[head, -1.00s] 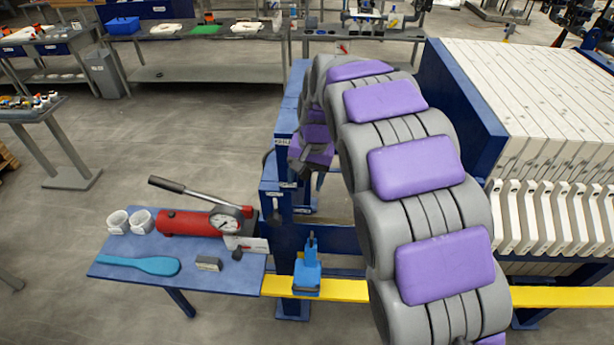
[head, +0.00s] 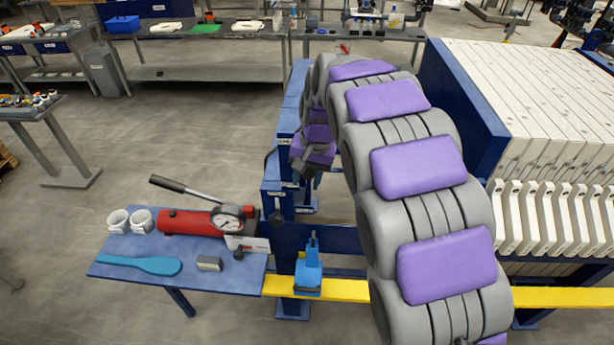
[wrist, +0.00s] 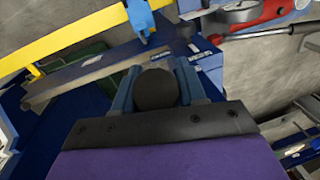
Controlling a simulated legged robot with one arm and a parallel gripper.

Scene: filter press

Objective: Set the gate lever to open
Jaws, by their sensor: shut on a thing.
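A dark round knob (wrist: 156,90) sits between the two blue fingers of my gripper (wrist: 157,72) in the wrist view. The fingers are shut on it from both sides. I take it to be the gate lever's knob; its shaft is hidden behind the knob and the fingers. In the head view my gripper (head: 306,168) is at the blue press frame (head: 275,185), largely masked by my own arm. Its grip on the knob cannot be made out there. A small labelled plate lies on the blue frame beyond the fingers in the wrist view.
A blue side table (head: 120,250) holds a red hand pump with a gauge (head: 190,222), white rings, a blue paddle and a grey block. A blue clamp-like piece (head: 308,275) sits on the yellow rail (head: 345,290). White filter plates (head: 540,95) stand at the right.

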